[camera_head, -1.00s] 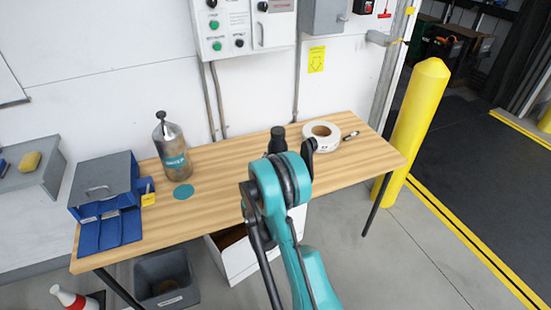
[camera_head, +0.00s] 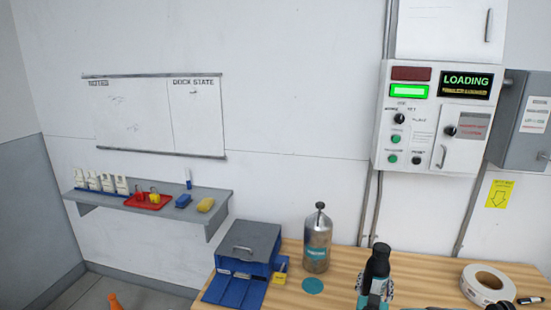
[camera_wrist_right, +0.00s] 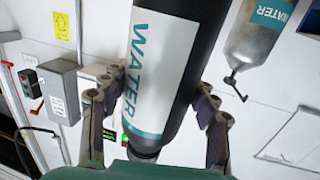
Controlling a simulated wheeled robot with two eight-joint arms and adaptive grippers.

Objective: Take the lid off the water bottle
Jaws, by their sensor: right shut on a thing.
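A black water bottle (camera_head: 379,262) with a white and teal label stands upright near the front of the table in the head view. My right gripper (camera_head: 376,285) is shut on its body. The wrist view shows the bottle (camera_wrist_right: 165,70) between the two fingers (camera_wrist_right: 160,105), with the word WATER on its label. Its narrower dark lid end (camera_wrist_right: 147,150) points toward the bottom of that view. I cannot tell whether the bottle touches the table. My left gripper is not in view.
A steel bottle (camera_head: 317,245), also labelled WATER, stands on the table (camera_head: 345,258) behind a teal disc (camera_head: 312,286). A blue box (camera_head: 248,245) is at left, a tape roll (camera_head: 488,284) and a marker (camera_head: 530,300) at right. A control panel (camera_head: 435,120) hangs above.

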